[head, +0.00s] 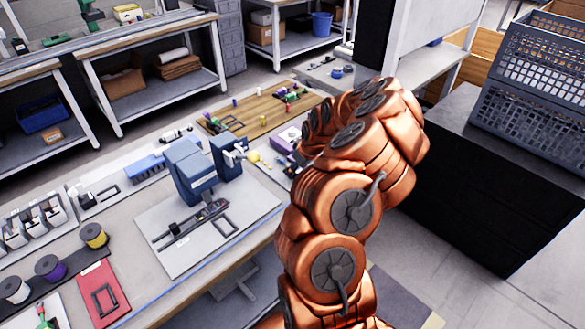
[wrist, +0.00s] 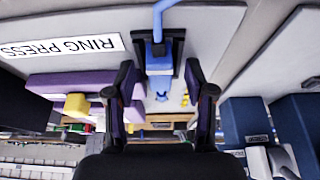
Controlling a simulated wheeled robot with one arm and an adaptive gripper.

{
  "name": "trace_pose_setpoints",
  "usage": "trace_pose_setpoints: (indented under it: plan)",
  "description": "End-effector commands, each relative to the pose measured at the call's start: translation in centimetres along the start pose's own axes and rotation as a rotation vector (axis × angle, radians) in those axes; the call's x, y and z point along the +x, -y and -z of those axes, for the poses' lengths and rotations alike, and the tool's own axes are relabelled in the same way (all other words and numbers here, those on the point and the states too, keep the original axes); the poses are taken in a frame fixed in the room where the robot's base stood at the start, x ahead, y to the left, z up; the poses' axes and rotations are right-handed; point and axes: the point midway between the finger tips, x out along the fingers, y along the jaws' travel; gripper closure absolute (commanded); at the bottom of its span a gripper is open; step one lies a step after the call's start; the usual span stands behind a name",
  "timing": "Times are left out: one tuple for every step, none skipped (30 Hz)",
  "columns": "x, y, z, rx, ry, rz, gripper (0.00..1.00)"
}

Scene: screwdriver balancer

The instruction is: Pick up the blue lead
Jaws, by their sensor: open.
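In the wrist view, a blue lead (wrist: 157,22) bends in from the top edge and runs down to a dark block with a blue face (wrist: 160,58). My gripper (wrist: 160,76) is open, with one dark finger on each side of this block. Nothing is visibly held between the fingers. I cannot tell whether a finger touches the block. The far end of the lead is out of the picture. In the head view my copper arm hides the gripper, and I cannot make out the lead there.
A "RING PRESS" label (wrist: 68,47) and a purple block (wrist: 80,84) with a yellow knob (wrist: 77,105) lie left in the wrist view. A dark blue body (wrist: 245,121) stands right. In the head view, a blue press (head: 189,168) stands on the crowded bench.

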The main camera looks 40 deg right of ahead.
Motion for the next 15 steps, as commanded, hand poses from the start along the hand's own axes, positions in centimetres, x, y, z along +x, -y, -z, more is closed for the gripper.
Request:
trace_pose_setpoints:
  plan:
    - [0.01, -0.01, -0.01, 0.000, 0.000, 0.000, 0.46]
    - [0.00, 0.00, -0.01, 0.000, 0.000, 0.000, 0.46]
    - [0.00, 0.00, -0.01, 0.000, 0.000, 0.000, 0.46]
    - [0.00, 0.00, -0.02, 0.000, 0.000, 0.000, 0.49]
    - [0.00, -0.01, -0.02, 0.000, 0.000, 0.000, 0.52]
    - [0.00, -0.01, -0.02, 0.000, 0.000, 0.000, 0.56]
    - [0.00, 0.00, -0.03, 0.000, 0.001, 0.000, 0.59]
    - [0.00, 0.00, -0.03, 0.000, 0.001, 0.000, 0.62]
    - [0.00, 0.00, -0.03, 0.000, 0.001, 0.000, 0.67]
    - [0.00, -0.01, -0.03, 0.000, 0.001, 0.000, 0.70]
    - [0.00, -0.02, -0.03, 0.000, 0.001, 0.000, 0.73]
    - [0.00, 0.00, -0.04, 0.000, 0.001, 0.000, 0.77]
    - [0.00, 0.00, -0.04, 0.000, 0.001, 0.000, 0.80]
    - [0.00, -0.01, -0.03, 0.000, 0.001, 0.000, 0.83]
    - [0.00, 0.00, -0.04, 0.000, 0.001, 0.000, 0.88]
